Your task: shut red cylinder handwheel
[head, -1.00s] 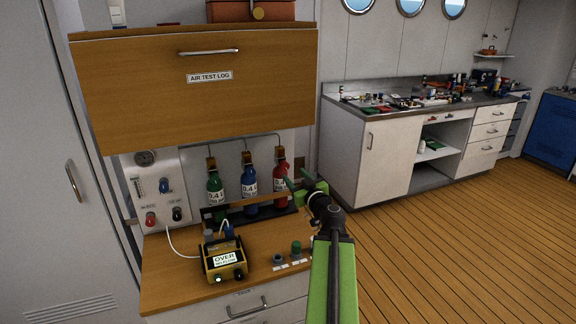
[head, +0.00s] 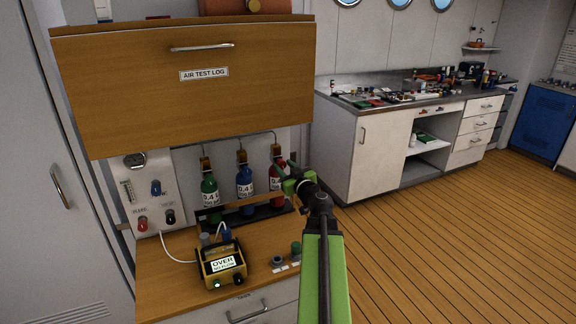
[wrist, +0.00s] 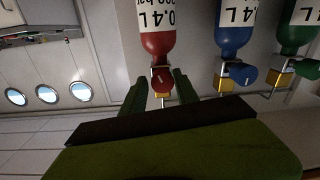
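The red cylinder (head: 275,183) stands at the right end of the rack of three, partly hidden by my gripper. The wrist view shows it upside down (wrist: 158,45). Its red handwheel (wrist: 162,82) appears there between my two fingers, in front of the brass valve. My gripper (wrist: 157,88) is open, with a finger on each side of the handwheel and a visible gap to each; I cannot tell how deep between them the wheel lies. In the head view my gripper (head: 286,173) is at the red cylinder's upper part, and the handwheel cannot be made out.
The blue cylinder (head: 245,185) and green cylinder (head: 210,192) stand to the left, behind a wooden rail. A wooden cabinet (head: 190,95) hangs above. A yellow meter (head: 222,265) reading OVER sits on the counter. The floor to the right is clear.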

